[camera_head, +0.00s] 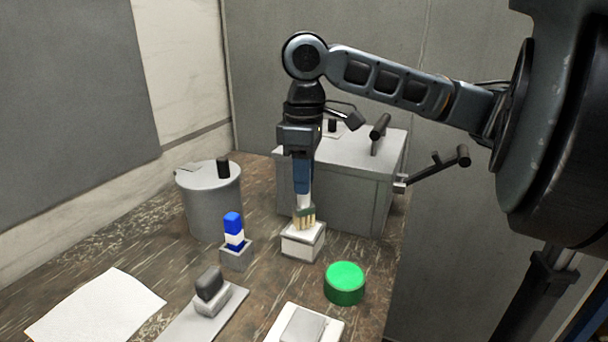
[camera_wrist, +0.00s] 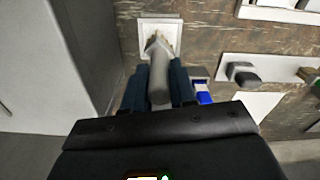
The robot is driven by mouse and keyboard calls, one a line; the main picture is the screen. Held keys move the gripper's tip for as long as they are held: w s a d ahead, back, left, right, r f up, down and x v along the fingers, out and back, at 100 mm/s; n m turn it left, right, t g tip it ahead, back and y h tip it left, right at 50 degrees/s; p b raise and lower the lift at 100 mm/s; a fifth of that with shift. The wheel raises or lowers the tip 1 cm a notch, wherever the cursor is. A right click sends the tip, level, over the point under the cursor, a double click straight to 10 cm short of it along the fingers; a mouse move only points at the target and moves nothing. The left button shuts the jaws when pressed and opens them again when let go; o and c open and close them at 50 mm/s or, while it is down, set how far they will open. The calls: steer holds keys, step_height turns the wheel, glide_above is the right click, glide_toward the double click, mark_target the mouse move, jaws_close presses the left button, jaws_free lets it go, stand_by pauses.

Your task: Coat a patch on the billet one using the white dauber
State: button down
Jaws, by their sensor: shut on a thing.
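My gripper (camera_head: 303,185) points down and is shut on a brush-like dauber with a pale handle (camera_head: 304,201) and tan bristles, which I take as the white dauber. Its pale handle (camera_wrist: 159,82) shows between my fingers (camera_wrist: 160,88) in the wrist view. The bristles are at the top of a small white square holder (camera_head: 303,242); I cannot tell whether they touch it. A flat grey slab on a white base (camera_head: 303,326), cut off at the bottom edge, may be billet one, but no label shows.
A blue-and-white upright piece in a grey holder (camera_head: 236,257) stands left of the white holder. A green round container (camera_head: 345,284) stands to the right. A dark grey block (camera_head: 210,284) rests on a plate. A grey drum (camera_head: 209,205) and grey cabinet (camera_head: 340,185) stand behind.

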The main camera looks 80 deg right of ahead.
steer(key=shift+f, duration=0.6)
stand_by(1.6)
steer(key=shift+r+p, duration=3)
steer(key=shift+r, duration=0.55)
